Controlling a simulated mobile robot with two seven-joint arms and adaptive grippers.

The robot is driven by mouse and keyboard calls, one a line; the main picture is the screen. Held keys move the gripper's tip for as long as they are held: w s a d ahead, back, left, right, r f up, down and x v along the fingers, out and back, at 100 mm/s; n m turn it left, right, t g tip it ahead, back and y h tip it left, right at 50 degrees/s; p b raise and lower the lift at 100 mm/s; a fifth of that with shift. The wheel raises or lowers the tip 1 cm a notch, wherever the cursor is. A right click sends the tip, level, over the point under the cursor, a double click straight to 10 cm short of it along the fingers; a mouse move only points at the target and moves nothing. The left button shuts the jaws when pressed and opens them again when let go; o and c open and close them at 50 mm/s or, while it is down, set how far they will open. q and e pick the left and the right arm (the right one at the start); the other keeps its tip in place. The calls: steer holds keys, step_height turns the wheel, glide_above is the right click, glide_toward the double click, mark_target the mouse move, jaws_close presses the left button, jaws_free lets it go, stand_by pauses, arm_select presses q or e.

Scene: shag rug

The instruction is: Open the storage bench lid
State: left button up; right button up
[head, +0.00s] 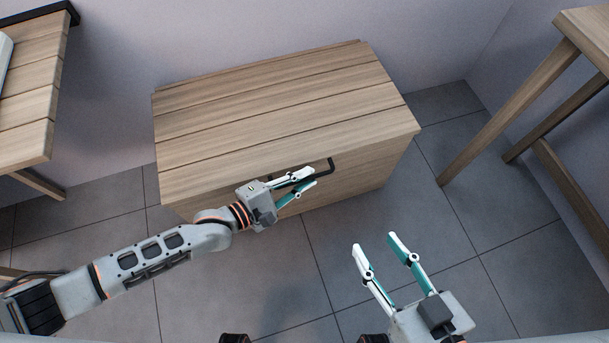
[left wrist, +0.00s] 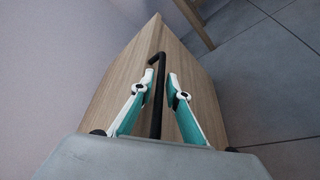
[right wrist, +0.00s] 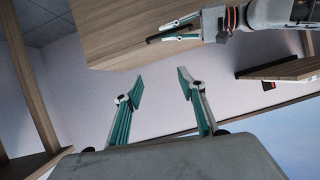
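The storage bench (head: 285,95) is a light wooden box with a slatted lid, standing against the wall. Its lid looks shut. A black bar handle (head: 331,165) runs along the upper front; it also shows in the left wrist view (left wrist: 156,95). My left gripper (head: 307,178) is at the handle, its fingers open on either side of the bar with gaps visible in the left wrist view (left wrist: 160,80). My right gripper (head: 373,240) is open and empty over the floor, in front of the bench and right of the left gripper.
A wooden table (head: 40,100) stands at the left, and another wooden table or stool (head: 585,30) with long legs (head: 510,110) stands at the right. The grey tiled floor (head: 440,190) before and right of the bench is clear. The wall is close behind the bench.

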arm_select(q)
steer(key=shift+w+d, duration=0.1)
jaws_close()
